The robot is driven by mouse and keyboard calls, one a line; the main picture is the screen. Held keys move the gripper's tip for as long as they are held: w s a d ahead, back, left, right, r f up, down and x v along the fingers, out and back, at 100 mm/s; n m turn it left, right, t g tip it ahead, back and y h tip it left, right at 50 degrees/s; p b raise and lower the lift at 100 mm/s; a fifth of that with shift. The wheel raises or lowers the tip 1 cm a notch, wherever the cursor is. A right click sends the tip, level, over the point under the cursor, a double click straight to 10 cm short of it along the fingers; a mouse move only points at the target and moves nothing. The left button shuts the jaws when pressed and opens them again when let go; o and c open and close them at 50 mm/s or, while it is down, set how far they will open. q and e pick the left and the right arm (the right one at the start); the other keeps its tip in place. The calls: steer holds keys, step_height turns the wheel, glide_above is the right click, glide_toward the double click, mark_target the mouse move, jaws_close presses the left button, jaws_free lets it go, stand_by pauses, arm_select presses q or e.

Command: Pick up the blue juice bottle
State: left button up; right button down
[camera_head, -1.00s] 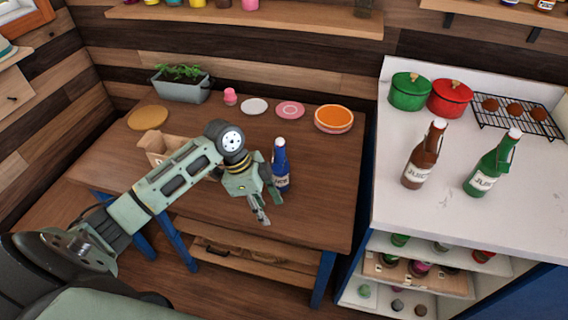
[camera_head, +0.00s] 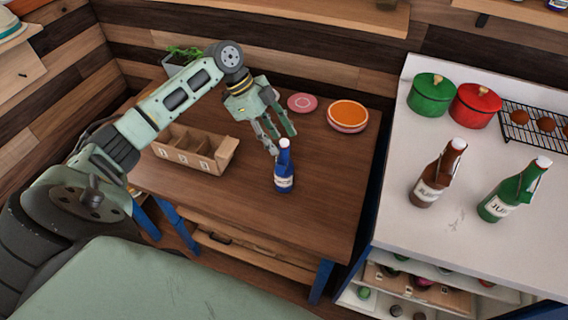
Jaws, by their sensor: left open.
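The blue juice bottle (camera_head: 284,172) stands upright on the wooden table (camera_head: 225,205), with a white cap and a white label. My left gripper (camera_head: 283,143) is open and empty. Its fingers point down towards the bottle's cap from behind and above it in the picture. I cannot tell whether a finger touches the cap. My right gripper is not in view.
A divided cardboard carrier (camera_head: 195,149) stands left of the bottle. A pink plate (camera_head: 302,103) and orange bowl (camera_head: 347,115) lie behind. The white counter at right holds a brown bottle (camera_head: 438,175), a green bottle (camera_head: 513,190), a green pot (camera_head: 432,94) and a red pot (camera_head: 475,106).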

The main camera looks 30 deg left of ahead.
mark_target(284, 147)
arm_select(q)
steer(key=x, duration=0.2)
steer(key=p+x, duration=0.1)
steer(key=x, duration=0.1)
steer(key=shift+w+d+r, duration=0.1)
steer(key=shift+w, duration=0.1)
steer(key=shift+d+f, duration=0.1)
steer(key=shift+f, duration=0.1)
steer(key=shift+s, duration=0.1)
steer(key=shift+c, duration=0.6)
steer(key=c, duration=0.6)
jaws_close()
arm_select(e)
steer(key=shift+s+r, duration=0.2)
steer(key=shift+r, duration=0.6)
arm_select(q)
steer(key=shift+r, duration=0.1)
